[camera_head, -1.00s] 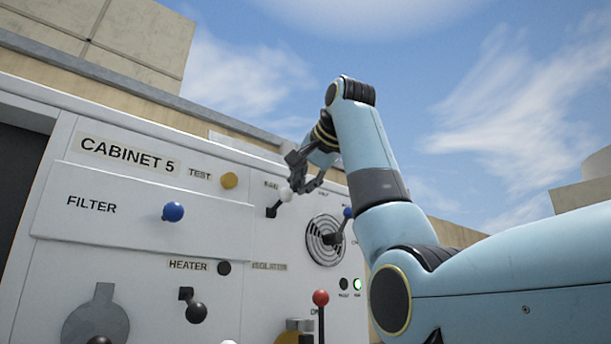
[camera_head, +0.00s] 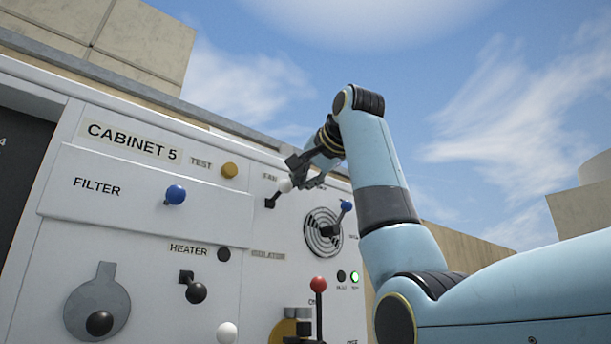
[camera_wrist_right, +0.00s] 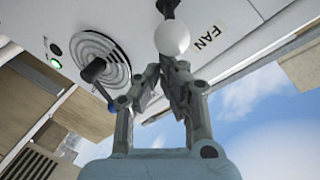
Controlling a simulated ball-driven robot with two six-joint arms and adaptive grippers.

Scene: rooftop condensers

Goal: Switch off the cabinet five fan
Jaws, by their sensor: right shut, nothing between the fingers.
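The fan lever on cabinet 5 has a white ball knob (camera_head: 285,185) on a short black stem, pointing up and to the right from its mount. In the right wrist view the white knob (camera_wrist_right: 172,38) is just beyond my fingertips, beside the FAN label (camera_wrist_right: 208,38). My right gripper (camera_head: 308,178) is shut and empty, right beside the knob and partly in front of the panel labels. In the wrist view its fingertips (camera_wrist_right: 170,68) come together just below the knob; I cannot tell whether they touch it. My left gripper is not in view.
A blue-knobbed lever (camera_head: 346,206) stands in front of the round vent grille (camera_head: 322,232). A green lamp (camera_head: 355,276) is lit below. A red-knobbed lever (camera_head: 318,284), the heater lever (camera_head: 196,293) and the blue filter knob (camera_head: 175,194) are on the panel. Open sky lies above.

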